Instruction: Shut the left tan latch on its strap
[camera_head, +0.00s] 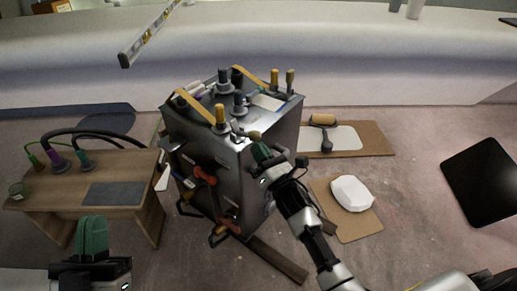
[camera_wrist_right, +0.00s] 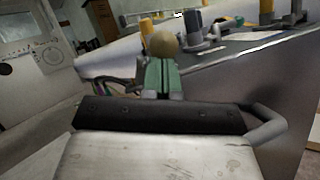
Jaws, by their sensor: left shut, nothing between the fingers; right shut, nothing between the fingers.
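A grey metal cabinet (camera_head: 270,125) stands in the middle, with two tan straps on its top: a left one (camera_head: 195,106) and a right one (camera_head: 249,80). A tan-topped post (camera_head: 220,115) stands at the left strap's near end. A small olive-tan ball knob (camera_head: 255,135) sits at the cabinet's near top edge. My right gripper (camera_head: 261,151) is shut and empty, right by this knob. In the right wrist view the knob (camera_wrist_right: 163,45) is just beyond the green fingertips (camera_wrist_right: 165,70); contact is unclear. My left gripper (camera_head: 92,235) is shut and empty at lower left, away from the cabinet.
More posts, including a grey-blue one (camera_head: 239,102) and an olive one (camera_head: 290,79), crowd the cabinet top. Red-handled tools hang on its front. A wooden bench (camera_head: 140,215) with hoses stands left. Boards lie on the floor at right.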

